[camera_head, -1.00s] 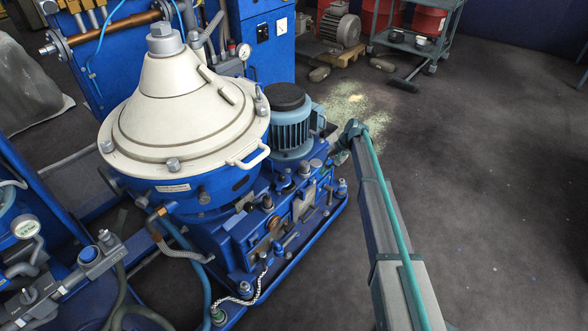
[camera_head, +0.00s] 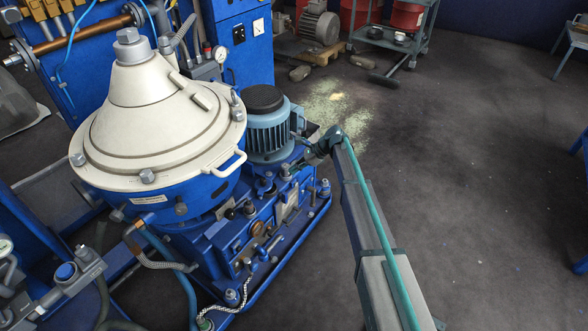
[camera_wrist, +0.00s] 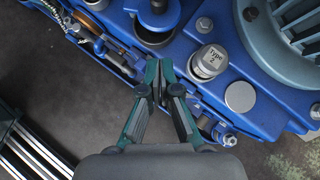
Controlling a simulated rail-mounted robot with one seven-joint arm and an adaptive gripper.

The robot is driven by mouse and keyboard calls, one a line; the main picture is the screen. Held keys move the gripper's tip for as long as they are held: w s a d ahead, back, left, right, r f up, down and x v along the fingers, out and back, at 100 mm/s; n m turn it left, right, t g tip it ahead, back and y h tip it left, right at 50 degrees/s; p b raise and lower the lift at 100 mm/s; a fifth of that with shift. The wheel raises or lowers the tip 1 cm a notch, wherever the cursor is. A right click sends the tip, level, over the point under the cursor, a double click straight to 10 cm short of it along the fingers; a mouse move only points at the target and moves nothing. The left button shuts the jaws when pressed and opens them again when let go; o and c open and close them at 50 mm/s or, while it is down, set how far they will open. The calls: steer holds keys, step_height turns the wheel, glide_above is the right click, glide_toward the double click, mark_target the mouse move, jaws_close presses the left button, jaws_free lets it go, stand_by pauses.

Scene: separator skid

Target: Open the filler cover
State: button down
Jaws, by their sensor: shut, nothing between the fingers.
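My gripper (camera_wrist: 159,72) is shut and empty in the wrist view, its fingertips together over the blue gearbox housing (camera_wrist: 185,75). Above the fingertips is a round, dark-centred fitting (camera_wrist: 155,28). I cannot tell for sure which of these is the filler cover. None is in the fingers. In the head view, my arm reaches the housing (camera_head: 250,235) beside the motor; the fingertips are not clear there.
The blue-grey ribbed motor (camera_head: 268,125) stands close to my arm, and also at the upper right in the wrist view (camera_wrist: 290,30). The cream separator bowl (camera_head: 155,125) rises to the left. Hoses (camera_head: 175,265) hang in front.

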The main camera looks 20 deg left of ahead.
mark_target(267, 182)
steer(key=x, duration=0.3)
steer(key=a+r+x, duration=0.1)
steer(key=x, duration=0.2)
steer(key=b+x, duration=0.1)
steer(key=x, duration=0.2)
steer(key=shift+s+a, duration=0.2)
steer(key=shift+a, duration=0.05)
steer(key=shift+s+a, duration=0.1)
steer(key=shift+a, duration=0.4)
steer(key=shift+a+r, duration=0.1)
steer(key=shift+a, duration=0.05)
